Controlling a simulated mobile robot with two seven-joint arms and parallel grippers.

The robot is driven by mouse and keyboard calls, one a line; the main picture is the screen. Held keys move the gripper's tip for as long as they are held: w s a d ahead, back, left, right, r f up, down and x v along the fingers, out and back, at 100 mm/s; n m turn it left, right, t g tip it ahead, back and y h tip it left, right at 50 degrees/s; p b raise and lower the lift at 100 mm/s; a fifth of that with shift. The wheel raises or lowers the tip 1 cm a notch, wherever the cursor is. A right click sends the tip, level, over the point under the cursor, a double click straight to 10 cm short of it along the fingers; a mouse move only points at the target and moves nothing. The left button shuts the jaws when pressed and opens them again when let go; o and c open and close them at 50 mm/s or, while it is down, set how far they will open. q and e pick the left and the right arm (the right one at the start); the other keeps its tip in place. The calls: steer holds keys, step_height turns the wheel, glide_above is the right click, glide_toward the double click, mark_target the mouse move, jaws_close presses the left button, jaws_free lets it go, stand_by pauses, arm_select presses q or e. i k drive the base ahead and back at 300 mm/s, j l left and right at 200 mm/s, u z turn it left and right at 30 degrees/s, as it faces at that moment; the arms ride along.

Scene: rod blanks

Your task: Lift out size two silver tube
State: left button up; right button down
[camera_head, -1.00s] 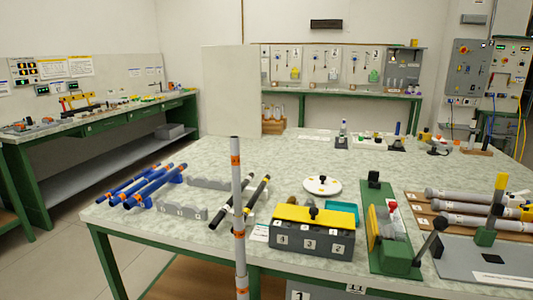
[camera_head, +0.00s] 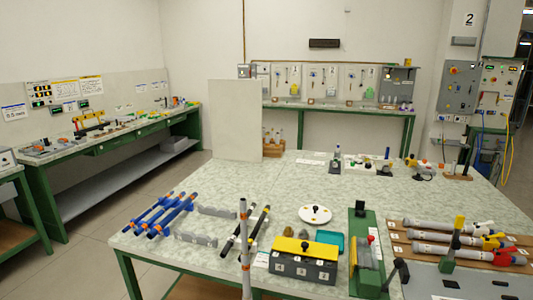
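A silver-grey tube with orange bands (camera_head: 243,225) stands upright at the front edge of the table. Its lower end runs out of the picture, so what holds it is hidden. No size mark on the tubes is readable. Neither of my grippers shows in this view.
A grey numbered block with a yellow top (camera_head: 304,262) stands right of the upright tube. Blue rods (camera_head: 170,216) and darker rods (camera_head: 258,226) lie at the left. A green fixture (camera_head: 366,254) stands front right. The table's middle (camera_head: 300,188) is mostly clear.

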mark_target(242, 201)
steer(key=i+j+z, duration=0.25)
steer(key=j, duration=0.35)
steer(key=j+z, duration=0.3)
steer(key=j, duration=0.3)
